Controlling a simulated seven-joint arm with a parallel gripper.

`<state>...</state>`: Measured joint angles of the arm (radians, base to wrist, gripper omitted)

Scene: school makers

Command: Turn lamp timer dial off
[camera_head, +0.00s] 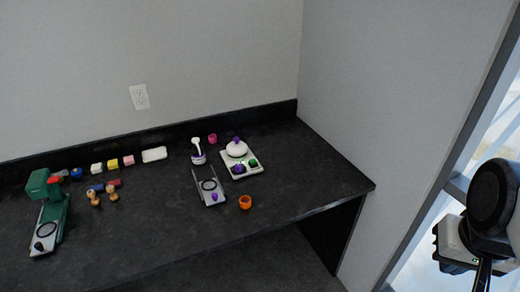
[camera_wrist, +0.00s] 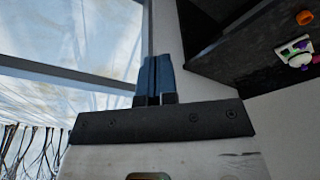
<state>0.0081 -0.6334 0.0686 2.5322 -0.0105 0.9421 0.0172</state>
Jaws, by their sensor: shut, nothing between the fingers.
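I cannot tell for sure which part is the lamp timer dial. A grey flat plate with a dark ring (camera_head: 205,187) and a purple knob (camera_head: 214,197) lies mid-table, just in front of a small white-and-purple upright object (camera_head: 198,152). My gripper (camera_wrist: 155,60) is shut and empty, away from the table at the right.
The dark table (camera_head: 130,225) meets grey walls behind and at the right. An orange cup (camera_head: 245,202) sits near its front edge and a pink cup (camera_head: 212,138) at the back. Small blocks and wooden figures stand at the left. A window (camera_wrist: 70,35) is beside my gripper.

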